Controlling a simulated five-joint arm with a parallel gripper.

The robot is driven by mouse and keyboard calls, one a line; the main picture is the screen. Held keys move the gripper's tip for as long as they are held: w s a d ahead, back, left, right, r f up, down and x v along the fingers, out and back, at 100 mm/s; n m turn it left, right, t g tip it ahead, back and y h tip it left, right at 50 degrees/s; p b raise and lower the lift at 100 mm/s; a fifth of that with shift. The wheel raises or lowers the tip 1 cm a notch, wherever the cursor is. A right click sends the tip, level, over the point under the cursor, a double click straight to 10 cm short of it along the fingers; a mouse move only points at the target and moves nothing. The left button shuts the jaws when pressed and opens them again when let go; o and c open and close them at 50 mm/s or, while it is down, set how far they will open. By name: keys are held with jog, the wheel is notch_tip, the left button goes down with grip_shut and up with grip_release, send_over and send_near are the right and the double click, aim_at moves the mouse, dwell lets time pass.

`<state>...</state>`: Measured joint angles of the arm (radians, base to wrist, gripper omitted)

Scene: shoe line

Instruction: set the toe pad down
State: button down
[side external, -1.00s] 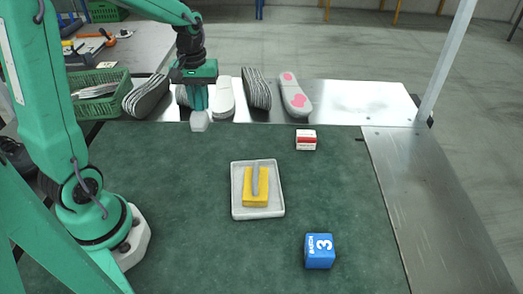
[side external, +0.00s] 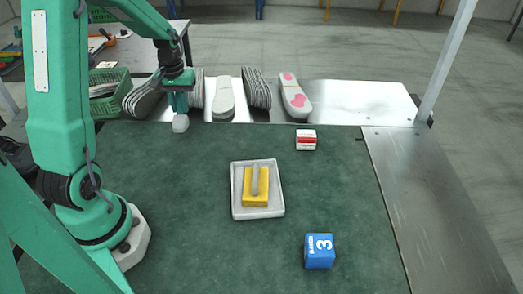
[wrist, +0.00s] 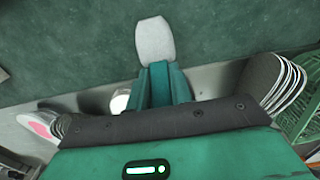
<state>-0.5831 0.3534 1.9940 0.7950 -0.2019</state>
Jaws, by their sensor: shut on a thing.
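The toe pad, a small light grey rounded piece (side external: 180,124), hangs below my gripper (side external: 179,104) at the back left of the green mat. In the wrist view the pad (wrist: 155,40) sticks out beyond my green fingers (wrist: 159,72), which are shut on its near end. The pad is over the green mat, near its back edge. I cannot tell whether its lower end touches the mat.
Several shoe soles (side external: 224,98) stand along the metal strip behind the mat. A white tray (side external: 236,208) holds a yellow block (side external: 255,200) with a grey handle. A red-white box (side external: 306,140), a blue cube (side external: 319,252) and a green basket (side external: 106,104) are around.

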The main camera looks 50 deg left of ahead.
aim_at(180, 109)
jog(key=shift+a, duration=0.2)
jog(key=shift+f, duration=0.1)
jog(key=shift+f, duration=2)
jog(key=c, duration=1.3)
grip_release()
jog(key=shift+f, duration=0.1)
jog(key=shift+o, duration=0.2)
notch_tip(180, 109, up, 12)
jog(key=shift+r, duration=0.15)
